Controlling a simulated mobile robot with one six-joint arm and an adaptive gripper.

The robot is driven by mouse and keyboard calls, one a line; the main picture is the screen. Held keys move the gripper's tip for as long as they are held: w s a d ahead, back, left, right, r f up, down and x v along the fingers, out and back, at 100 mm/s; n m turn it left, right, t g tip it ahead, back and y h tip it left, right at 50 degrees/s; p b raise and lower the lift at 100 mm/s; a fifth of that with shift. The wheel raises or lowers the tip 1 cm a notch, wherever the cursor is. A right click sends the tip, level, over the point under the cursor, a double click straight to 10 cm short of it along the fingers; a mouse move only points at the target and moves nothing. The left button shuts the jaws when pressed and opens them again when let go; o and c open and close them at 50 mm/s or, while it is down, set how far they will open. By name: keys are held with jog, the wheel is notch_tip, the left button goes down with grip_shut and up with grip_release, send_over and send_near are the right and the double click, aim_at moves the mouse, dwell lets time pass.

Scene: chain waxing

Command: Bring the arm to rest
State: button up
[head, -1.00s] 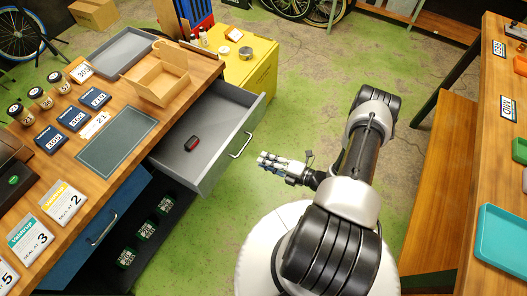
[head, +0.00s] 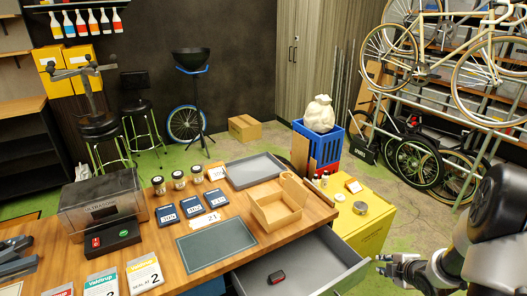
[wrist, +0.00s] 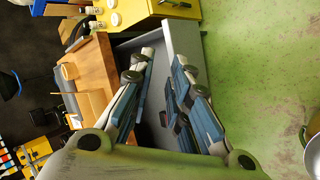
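My gripper (head: 384,265) is at the lower right of the head view, beside the front of the open drawer. The wrist view shows its two blue-padded fingers (wrist: 162,62) apart, with a gap between them and nothing visibly held. My arm (head: 490,235) reaches in from the right edge of the head view, partly cut off. The grey drawer (head: 345,262) is pulled out under the workbench. A small black and red item (head: 276,277) lies in it. The drawer also shows behind the fingers in the wrist view (wrist: 185,40).
The wooden workbench (head: 150,235) carries a grey tray (head: 236,183), an open cardboard box (head: 262,213), a dark mat (head: 195,257), jars and cards. A yellow cabinet (head: 362,232) stands behind the drawer. Bikes (head: 440,60) fill the back right. Green floor is open beside the drawer.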

jog(key=s+a+r+m+g+h, duration=0.1)
jog(key=s+a+r+m+h, duration=0.2)
jog(key=r, duration=0.7)
jog(key=s+a+r+m+g, duration=0.1)
jog(key=s+a+r+m, duration=0.3)
jog(key=r, duration=0.5)
jog(key=s+a+r+m+g+y, duration=0.1)
jog(key=s+a+r+m, duration=0.2)
jog(key=s+a+m, duration=0.2)
jog(key=s+a+r+m+y, duration=0.2)
jog(key=s+a+m, duration=0.3)
jog(key=s+a, duration=0.6)
jog(key=s+r, duration=0.1)
jog(key=s, duration=0.4)
jog(key=shift+s+a+r+g, duration=0.2)
jog(key=shift+s+a+g, duration=0.1)
jog(key=shift+g, duration=0.1)
